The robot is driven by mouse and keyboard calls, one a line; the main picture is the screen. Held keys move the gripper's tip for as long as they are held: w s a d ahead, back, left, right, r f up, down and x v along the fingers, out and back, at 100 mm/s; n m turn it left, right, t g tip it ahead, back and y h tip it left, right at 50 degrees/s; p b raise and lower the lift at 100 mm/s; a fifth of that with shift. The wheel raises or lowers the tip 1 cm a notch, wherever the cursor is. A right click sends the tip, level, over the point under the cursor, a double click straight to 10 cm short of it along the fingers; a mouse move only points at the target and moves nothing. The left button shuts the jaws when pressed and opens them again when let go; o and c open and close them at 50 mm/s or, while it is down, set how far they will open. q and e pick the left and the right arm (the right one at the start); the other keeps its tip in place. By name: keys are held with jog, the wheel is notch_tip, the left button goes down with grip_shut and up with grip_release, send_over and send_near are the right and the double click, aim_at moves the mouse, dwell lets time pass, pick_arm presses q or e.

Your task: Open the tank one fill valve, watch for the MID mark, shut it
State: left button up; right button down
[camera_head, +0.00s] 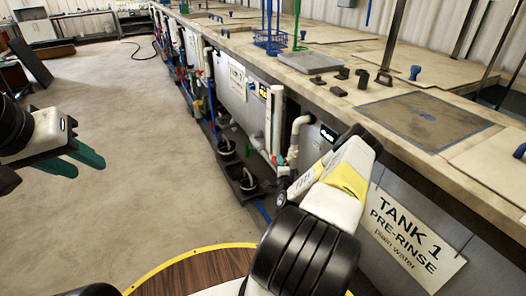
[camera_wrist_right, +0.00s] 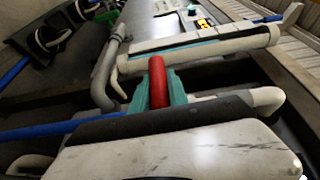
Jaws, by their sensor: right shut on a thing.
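The red valve handle (camera_wrist_right: 157,80) is in the right wrist view, between the teal fingers of my right gripper (camera_wrist_right: 160,95), which is shut on it. The tank one sign (camera_head: 408,235), reading "TANK 1 PRE-RINSE plain water", hangs on the tank front right of my right arm. A small lit display (camera_head: 328,134) sits on the tank front, too small to read. I cannot make out a MID mark. My left gripper (camera_head: 80,164) is open and empty over the floor at left.
White pipes (camera_head: 297,135) and black buckets (camera_head: 243,182) stand along the tank fronts. A blue wire basket (camera_head: 269,40) stands farther back. The concrete floor (camera_head: 120,130) at left is clear.

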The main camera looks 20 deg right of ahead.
jog(key=shift+d+t, duration=0.2)
jog(key=shift+t, duration=0.1)
jog(key=c, duration=1.3)
grip_release()
jog(key=shift+s+a, duration=0.1)
jog(key=shift+s+a, duration=0.1)
jog(key=shift+s, duration=0.2)
jog(key=v, duration=0.7)
